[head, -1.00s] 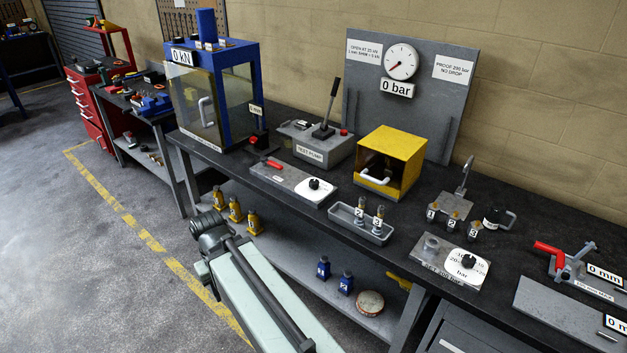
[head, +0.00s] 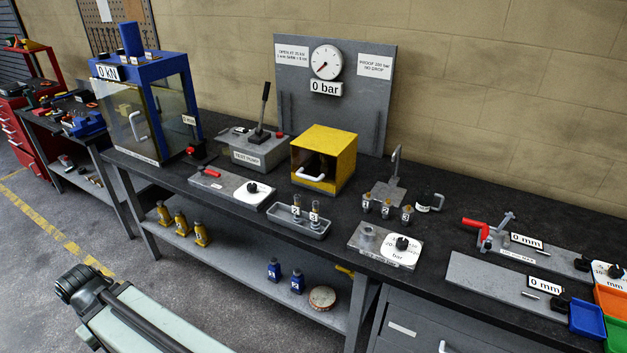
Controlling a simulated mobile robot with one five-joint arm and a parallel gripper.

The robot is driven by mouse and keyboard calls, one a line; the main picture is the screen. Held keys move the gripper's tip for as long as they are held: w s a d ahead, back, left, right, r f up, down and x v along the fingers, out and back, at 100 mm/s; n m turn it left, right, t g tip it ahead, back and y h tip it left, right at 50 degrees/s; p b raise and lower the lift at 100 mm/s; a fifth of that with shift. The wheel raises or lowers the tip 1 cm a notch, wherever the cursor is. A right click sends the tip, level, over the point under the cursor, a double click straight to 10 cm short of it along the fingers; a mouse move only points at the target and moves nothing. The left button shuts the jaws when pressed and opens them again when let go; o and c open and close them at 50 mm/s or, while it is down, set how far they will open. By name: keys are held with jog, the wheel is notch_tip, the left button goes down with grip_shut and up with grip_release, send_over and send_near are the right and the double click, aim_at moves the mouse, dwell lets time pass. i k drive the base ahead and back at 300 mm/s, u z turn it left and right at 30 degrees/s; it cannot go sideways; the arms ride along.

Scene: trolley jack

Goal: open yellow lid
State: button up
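The yellow lid (head: 325,144) is a box-shaped yellow cover on the dark bench, in the middle of the head view. Its top and right side are solid yellow, and its front looks dark inside a yellow frame. A white bar handle (head: 310,175) runs along the lower front edge. The lid looks down; whether its front is open or see-through is hard to tell. My gripper is not in view, and nothing touches the handle.
The grey test pump (head: 262,152) stands left of the yellow lid, and the grey gauge panel (head: 380,95) stands behind it. A grey tray (head: 300,228) with small fittings lies in front. Small numbered fittings and a metal hook stand to the right.

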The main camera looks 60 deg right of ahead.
aim_at(342, 144)
jog(key=k, duration=1.35)
jog(key=z, duration=0.55)
jog(key=i, duration=0.85)
